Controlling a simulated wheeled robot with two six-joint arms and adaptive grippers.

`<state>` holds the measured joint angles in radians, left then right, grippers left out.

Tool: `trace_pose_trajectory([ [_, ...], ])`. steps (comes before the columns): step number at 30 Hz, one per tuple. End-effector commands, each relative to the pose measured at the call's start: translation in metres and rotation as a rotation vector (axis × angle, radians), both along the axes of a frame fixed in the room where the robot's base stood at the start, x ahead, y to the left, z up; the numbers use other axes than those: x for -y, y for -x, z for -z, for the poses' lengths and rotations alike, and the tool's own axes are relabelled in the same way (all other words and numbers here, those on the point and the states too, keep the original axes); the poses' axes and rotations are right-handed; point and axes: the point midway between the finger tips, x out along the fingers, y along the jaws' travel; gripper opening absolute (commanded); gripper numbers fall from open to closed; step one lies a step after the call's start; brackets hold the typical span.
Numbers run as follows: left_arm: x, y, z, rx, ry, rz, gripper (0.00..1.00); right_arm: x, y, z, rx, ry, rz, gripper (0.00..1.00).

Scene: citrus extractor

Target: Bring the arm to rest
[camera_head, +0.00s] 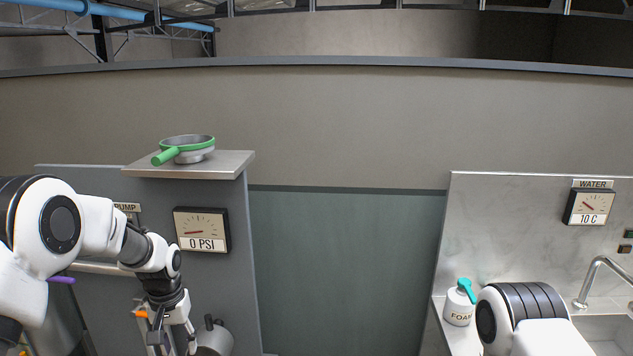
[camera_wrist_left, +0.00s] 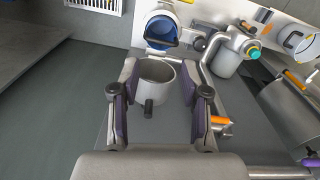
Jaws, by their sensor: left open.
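My left arm comes in from the left in the head view, in front of the grey pump panel, with its wrist pointing down. My left gripper (camera_wrist_left: 157,92) shows in the left wrist view with its two purple-padded fingers apart. A grey metal pot with a dark handle (camera_wrist_left: 155,72) shows beyond and between the fingers; I cannot tell how far below it is. Nothing is held between the pads. In the head view the left fingertips are low in the picture and hard to make out. My right arm shows at the lower right, but its gripper is not in view.
A green-handled strainer (camera_head: 187,148) rests on a shelf (camera_head: 230,164). The pump gauge (camera_head: 201,230) reads 0 PSI. At right are a foam bottle (camera_head: 459,304), a water gauge (camera_head: 588,207) and a tap (camera_head: 597,277). A metal vessel (camera_wrist_left: 228,57) stands beyond the left gripper. The middle is clear.

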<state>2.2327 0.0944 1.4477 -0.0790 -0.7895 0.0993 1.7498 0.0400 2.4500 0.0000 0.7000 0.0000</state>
Motion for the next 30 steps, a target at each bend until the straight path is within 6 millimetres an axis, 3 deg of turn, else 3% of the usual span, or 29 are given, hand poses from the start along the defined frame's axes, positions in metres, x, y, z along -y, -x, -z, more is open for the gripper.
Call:
trace_pose_trajectory([
  [8,0.004,0.032,0.066,-0.118,-0.002,0.007,0.45,0.0,0.0,0.013,0.001,0.0,0.0,0.4],
  [14,0.01,0.086,0.128,-0.254,0.003,0.015,0.45,0.0,0.0,0.022,0.0,0.0,0.0,0.4],
  [17,0.014,0.126,0.17,-0.325,0.007,0.02,0.45,0.0,0.0,0.029,0.0,0.0,0.0,0.4],
  [20,0.02,0.183,0.22,-0.392,0.015,0.028,0.45,0.0,0.0,0.039,0.0,0.0,0.0,0.4],
  [24,0.031,0.294,0.286,-0.443,0.03,0.039,0.45,0.0,0.0,0.053,0.0,0.0,0.0,0.4],
  [27,0.038,0.372,0.305,-0.396,0.035,0.051,0.45,0.0,0.0,0.061,0.0,0.0,0.0,0.4],
  [28,0.039,0.385,0.303,-0.362,0.033,0.053,0.45,0.0,0.0,0.061,0.0,0.0,0.0,0.4],
  [30,0.039,0.393,0.293,-0.254,0.026,0.059,0.45,0.0,0.0,0.058,0.0,0.0,0.0,0.4],
])
